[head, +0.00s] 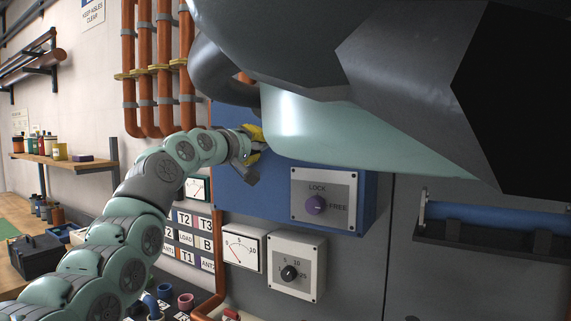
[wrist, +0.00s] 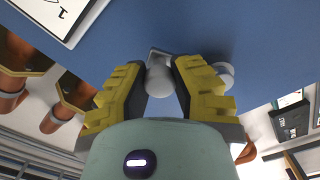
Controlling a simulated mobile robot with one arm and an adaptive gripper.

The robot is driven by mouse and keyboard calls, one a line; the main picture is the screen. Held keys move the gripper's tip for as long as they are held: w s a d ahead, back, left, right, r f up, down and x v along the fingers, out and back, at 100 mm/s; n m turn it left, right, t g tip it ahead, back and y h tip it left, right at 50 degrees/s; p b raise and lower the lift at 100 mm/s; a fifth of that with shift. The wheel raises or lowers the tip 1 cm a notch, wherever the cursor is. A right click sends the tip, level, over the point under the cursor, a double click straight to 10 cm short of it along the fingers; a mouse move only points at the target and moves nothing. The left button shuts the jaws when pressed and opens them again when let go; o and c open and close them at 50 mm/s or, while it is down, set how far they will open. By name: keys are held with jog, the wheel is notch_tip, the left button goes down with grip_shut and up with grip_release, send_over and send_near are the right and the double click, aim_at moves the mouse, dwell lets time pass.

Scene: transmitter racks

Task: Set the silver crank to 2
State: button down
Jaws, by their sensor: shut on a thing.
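The silver crank (wrist: 158,78) shows in the wrist view as a grey handle in front of a blue panel. My gripper (wrist: 160,70) has its yellow fingers on either side of this handle and is shut on it. A paler round grey part (wrist: 226,74) shows just beyond the right finger; I cannot tell whether it belongs to the crank. In the head view my gripper (head: 254,143) is at the blue panel (head: 240,185), and the crank cannot be made out there. The crank's scale and its present setting are not readable.
Below are a meter (head: 243,247) and a black knob (head: 290,273). Orange pipes (head: 163,70) run up the wall at left. My own body hides the upper right of the head view.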

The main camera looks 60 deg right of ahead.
jog(key=shift+w+f, duration=0.1)
jog(key=shift+f, duration=0.05)
jog(key=c, duration=0.7)
grip_release()
jog(key=shift+s+a, duration=0.2)
jog(key=shift+a, duration=1.8)
jog(key=shift+s+a, duration=0.15)
jog(key=shift+a, duration=1.8)
jog(key=shift+s+a, duration=0.2)
jog(key=shift+a, duration=1.8)
